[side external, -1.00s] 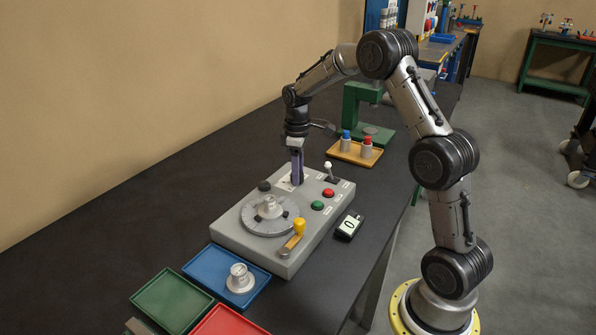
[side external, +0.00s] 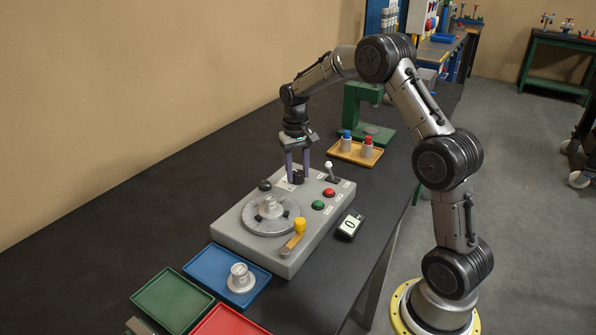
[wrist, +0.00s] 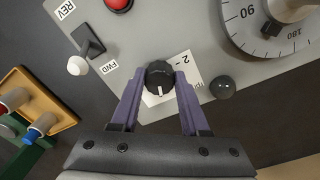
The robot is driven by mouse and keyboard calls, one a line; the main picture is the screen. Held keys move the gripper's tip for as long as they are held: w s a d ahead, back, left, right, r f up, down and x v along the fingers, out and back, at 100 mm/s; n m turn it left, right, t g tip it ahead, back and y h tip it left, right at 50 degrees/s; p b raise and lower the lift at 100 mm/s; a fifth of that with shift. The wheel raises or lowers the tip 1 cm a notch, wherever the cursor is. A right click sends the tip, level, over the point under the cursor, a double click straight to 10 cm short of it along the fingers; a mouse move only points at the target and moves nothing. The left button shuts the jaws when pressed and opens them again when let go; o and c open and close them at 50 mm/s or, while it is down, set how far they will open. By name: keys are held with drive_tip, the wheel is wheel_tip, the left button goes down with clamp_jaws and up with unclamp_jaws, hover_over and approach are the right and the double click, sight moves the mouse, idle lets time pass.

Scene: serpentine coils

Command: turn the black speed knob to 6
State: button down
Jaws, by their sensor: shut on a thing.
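The black speed knob (wrist: 160,75) stands on the grey control box (side external: 281,262), over a white scale label (wrist: 187,66). In the wrist view a white pointer mark shows on the knob's side nearest my gripper. A "2" is readable on the label; other numbers, including any 6, are hidden or too small to read. My gripper (wrist: 160,88) points down with its two purple fingers on either side of the knob, shut on it. In the side view the knob (side external: 299,177) shows between the fingers.
Close to the knob are a black ball (wrist: 222,87), a white-tipped FWD/REV lever (wrist: 92,45) and a red button (wrist: 118,3).

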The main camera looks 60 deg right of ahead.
sight(296, 173)
drive_tip(key=shift+m, duration=1)
drive_tip(key=shift+c, duration=2)
unclamp_jaws()
wheel_tip(296, 173, up, 14)
drive_tip(key=shift+w+a, duration=0.2)
drive_tip(key=shift+f, duration=0.1)
